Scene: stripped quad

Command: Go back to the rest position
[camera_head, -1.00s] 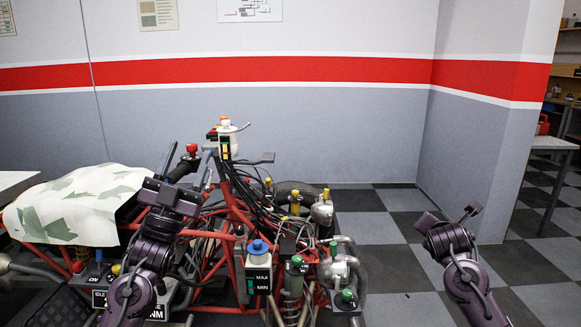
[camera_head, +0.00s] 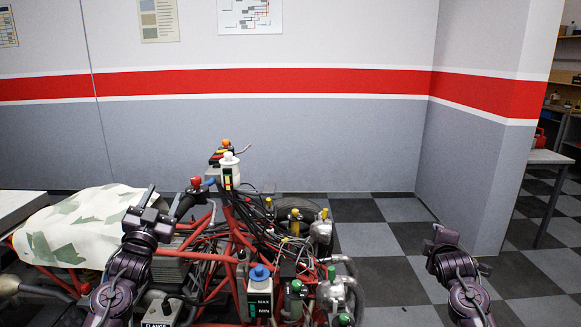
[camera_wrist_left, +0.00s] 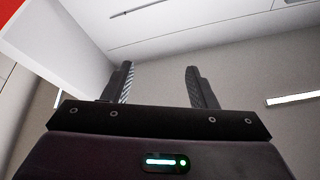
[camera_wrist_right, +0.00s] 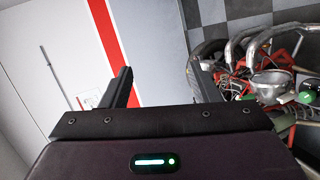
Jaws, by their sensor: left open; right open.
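My left gripper (camera_head: 150,198) is raised at the left, in front of the stripped quad, with its fingers pointing up. In the left wrist view its two fingers (camera_wrist_left: 160,87) stand wide apart with nothing between them. My right gripper (camera_head: 445,232) is at the right over the checkered floor, clear of the quad. In the right wrist view its fingers (camera_wrist_right: 164,88) are apart and empty. Neither gripper touches anything that I can see.
The red-framed quad (camera_head: 232,242) fills the lower middle, with hoses, a white bottle (camera_head: 260,280) with a blue cap and a camouflage-patterned cover (camera_head: 70,232). A grey wall with a red stripe (camera_head: 260,82) stands behind. Checkered floor (camera_head: 385,238) is free at the right.

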